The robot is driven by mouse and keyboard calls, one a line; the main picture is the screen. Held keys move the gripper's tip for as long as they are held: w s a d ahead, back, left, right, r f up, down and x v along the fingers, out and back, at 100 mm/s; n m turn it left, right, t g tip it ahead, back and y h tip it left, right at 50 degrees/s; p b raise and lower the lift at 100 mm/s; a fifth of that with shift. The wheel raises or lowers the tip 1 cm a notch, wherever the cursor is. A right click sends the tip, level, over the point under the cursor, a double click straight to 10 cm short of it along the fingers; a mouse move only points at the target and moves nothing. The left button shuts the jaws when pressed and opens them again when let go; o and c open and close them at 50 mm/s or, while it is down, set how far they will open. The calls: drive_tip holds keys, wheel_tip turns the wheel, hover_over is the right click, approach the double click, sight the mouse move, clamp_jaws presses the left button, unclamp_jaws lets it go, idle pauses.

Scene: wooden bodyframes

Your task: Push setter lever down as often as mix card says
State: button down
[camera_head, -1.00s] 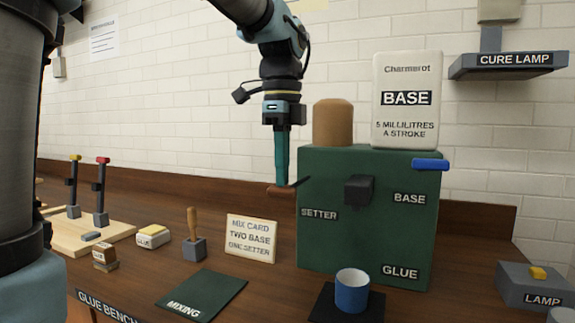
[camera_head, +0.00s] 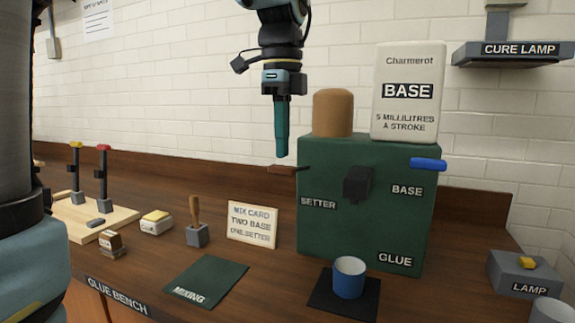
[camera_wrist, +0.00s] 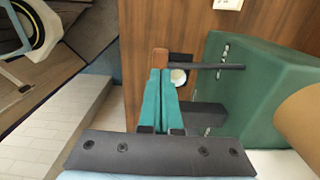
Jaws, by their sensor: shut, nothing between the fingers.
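The setter lever (camera_head: 281,169) sticks out from the left side of the green glue dispenser (camera_head: 330,235). It has a brown end on a dark rod and looks about level. My gripper (camera_head: 282,155) points down, shut and empty, with its teal fingertips just above the brown end. In the wrist view, the fingertips (camera_wrist: 158,74) lie close to the lever's brown end (camera_wrist: 160,57); I cannot tell whether they touch. The mix card (camera_head: 252,225) reads TWO BASE, ONE SETTER. A blue cup (camera_head: 349,279) stands on a dark pad below the black nozzle (camera_head: 357,184).
The blue base lever (camera_head: 428,164) is on the dispenser's right side. A brown canister (camera_head: 333,112) and a BASE container (camera_head: 408,92) stand on top. A green mixing mat (camera_head: 206,281), a wooden-handled tool (camera_head: 196,225) and clamps on a board (camera_head: 95,220) lie left. A lamp switch (camera_head: 525,272) is right.

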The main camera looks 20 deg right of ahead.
idle(0.5)
wheel_tip(320, 180, up, 5)
drive_tip(key=p, duration=0.5)
drive_tip(key=shift+r, duration=0.1)
